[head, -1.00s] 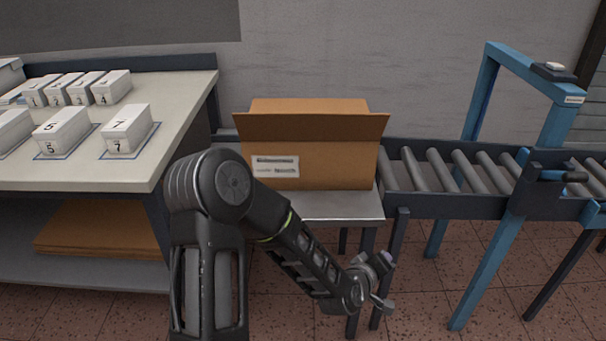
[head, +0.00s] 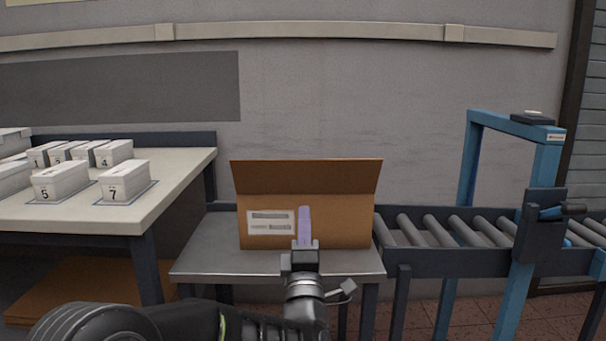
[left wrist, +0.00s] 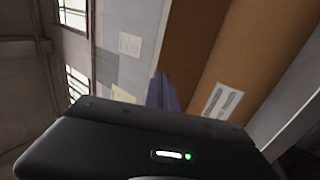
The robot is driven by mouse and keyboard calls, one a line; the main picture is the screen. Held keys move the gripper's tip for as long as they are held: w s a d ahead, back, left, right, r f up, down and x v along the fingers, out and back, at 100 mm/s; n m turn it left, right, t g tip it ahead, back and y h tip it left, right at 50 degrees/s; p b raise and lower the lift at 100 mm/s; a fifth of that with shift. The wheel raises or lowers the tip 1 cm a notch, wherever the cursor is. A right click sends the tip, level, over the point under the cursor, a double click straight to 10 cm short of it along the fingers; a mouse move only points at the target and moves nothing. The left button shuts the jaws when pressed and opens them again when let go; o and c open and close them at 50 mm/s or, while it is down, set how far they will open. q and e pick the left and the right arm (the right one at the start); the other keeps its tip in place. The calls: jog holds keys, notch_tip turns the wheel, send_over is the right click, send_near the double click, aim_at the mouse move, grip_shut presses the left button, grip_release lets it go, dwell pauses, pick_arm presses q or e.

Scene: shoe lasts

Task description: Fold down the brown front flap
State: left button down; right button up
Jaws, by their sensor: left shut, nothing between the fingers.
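The brown cardboard box (head: 345,228) stands on a metal-topped stand, its labelled front facing me. Its brown front flap (head: 307,176) stands up along the top front edge and hides the box's inside. My left gripper (head: 304,212) is shut and empty, its pale purple fingers pointing up in front of the box face, just right of the white label and below the flap. In the left wrist view the fingers (left wrist: 161,92) show beside the brown cardboard (left wrist: 235,60); I cannot tell whether they touch it. My right gripper is not in view.
The metal stand top (head: 215,258) is bare left of the box. A table (head: 185,185) with numbered white boxes (head: 123,183) is at the left. A roller conveyor (head: 425,232) with a blue frame (head: 466,160) is at the right. A wall is behind.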

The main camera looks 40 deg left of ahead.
pick_arm(q)
send_near(303, 161)
jog(key=x, duration=0.6)
jog(key=shift+w+a+r+p, duration=0.2)
jog(key=shift+w+a+p, duration=0.05)
jog(key=shift+w+p, duration=0.1)
